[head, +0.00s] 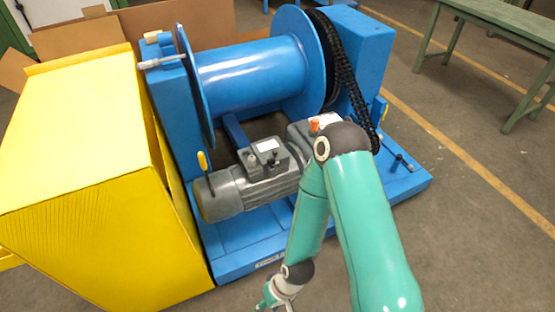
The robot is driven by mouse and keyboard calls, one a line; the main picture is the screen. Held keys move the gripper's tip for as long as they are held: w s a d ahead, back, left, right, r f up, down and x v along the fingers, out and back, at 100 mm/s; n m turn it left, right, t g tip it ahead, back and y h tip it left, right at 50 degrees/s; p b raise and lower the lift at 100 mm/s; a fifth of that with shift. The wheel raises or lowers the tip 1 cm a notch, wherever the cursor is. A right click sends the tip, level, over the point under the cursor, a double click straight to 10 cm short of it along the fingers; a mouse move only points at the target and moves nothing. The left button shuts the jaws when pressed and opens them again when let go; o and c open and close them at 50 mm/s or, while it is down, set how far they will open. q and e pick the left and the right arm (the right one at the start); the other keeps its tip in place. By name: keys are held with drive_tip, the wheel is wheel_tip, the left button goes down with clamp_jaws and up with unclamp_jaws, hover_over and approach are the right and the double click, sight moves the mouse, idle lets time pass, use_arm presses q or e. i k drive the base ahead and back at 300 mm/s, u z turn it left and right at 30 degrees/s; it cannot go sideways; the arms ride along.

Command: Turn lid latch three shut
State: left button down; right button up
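Several small yellow parts on the blue winch look like latches, but I see no numbers and cannot tell which is latch three. One yellow tab (204,161) is low on the left post, and another yellow tab (382,110) is on the right housing. My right gripper (266,303) is at the bottom edge, in front of the winch base and apart from these parts. It is partly cut off, so its opening is unclear. My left gripper is out of view.
A large yellow box-shaped cover (75,170) stands close at the left. The blue winch (250,75) carries a black chain (342,70) and a grey motor (235,190). A green table (500,18) is at the back right. The floor at right is clear.

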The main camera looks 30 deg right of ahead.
sight(272, 162)
drive_tip(key=u, duration=0.1)
drive_tip(key=i, duration=0.9)
drive_tip(key=z, duration=0.1)
